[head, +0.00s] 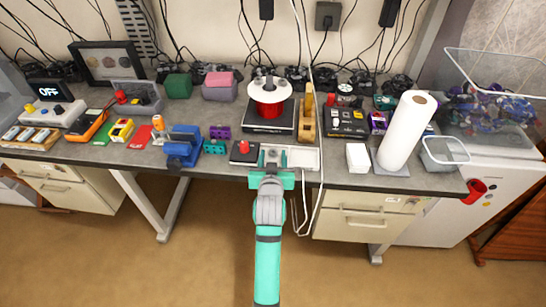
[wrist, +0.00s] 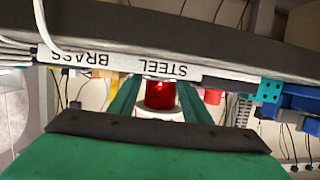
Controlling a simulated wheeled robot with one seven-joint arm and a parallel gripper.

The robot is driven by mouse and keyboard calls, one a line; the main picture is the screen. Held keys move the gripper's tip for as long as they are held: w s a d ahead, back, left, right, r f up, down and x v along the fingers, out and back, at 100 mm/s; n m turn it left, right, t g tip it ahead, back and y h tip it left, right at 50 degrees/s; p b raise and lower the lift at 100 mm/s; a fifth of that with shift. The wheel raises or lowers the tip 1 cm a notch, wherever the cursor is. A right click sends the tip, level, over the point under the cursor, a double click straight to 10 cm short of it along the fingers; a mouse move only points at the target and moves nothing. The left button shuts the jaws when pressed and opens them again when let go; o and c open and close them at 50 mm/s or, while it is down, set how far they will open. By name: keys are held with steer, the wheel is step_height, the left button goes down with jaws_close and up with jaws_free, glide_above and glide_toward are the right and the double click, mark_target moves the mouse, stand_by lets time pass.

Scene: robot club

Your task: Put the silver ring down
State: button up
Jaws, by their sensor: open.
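My gripper (head: 273,160) is open at the front edge of the bench, over the left part of a pale sorting tray (head: 304,159). In the wrist view its two green fingers (wrist: 159,92) stand apart, just by the tray's front strip (wrist: 120,64). That strip reads BRASS and STEEL, upside down, and the fingers are nearer the STEEL end. I cannot make out the silver ring for certain in either view. A small greyish patch shows between the fingers in the head view, too small to identify.
A black box with a red button (head: 244,149) is just left of the tray. A red and white spool (head: 268,105) stands behind it, with a wooden stand (head: 306,118) to its right. A blue vise (head: 183,150) is further left; a paper roll (head: 405,132) is right.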

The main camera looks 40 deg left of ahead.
steer(key=v, duration=1.2)
steer(key=s+d+f+m+t+h, duration=0.1)
steer(key=s+d+f, duration=0.25)
steer(key=d, duration=0.25)
steer(key=s+d+f+m+h, duration=0.2)
steer(key=d+f, duration=0.2)
steer(key=d, duration=0.2)
steer(key=s+d+f+m+t+h, duration=0.1)
steer(key=s+d+f, duration=0.25)
steer(key=d, duration=0.25)
steer(key=s+d+m+h, duration=0.1)
steer(key=s+d+h, duration=0.1)
steer(key=s+d, duration=0.4)
steer(key=s+d+m+t+h, duration=0.1)
steer(key=s+d+m+h, duration=0.1)
steer(key=s+d, duration=0.5)
steer(key=shift+f+v, duration=0.35)
steer(key=shift+v, duration=2.3)
steer(key=shift+s, duration=0.1)
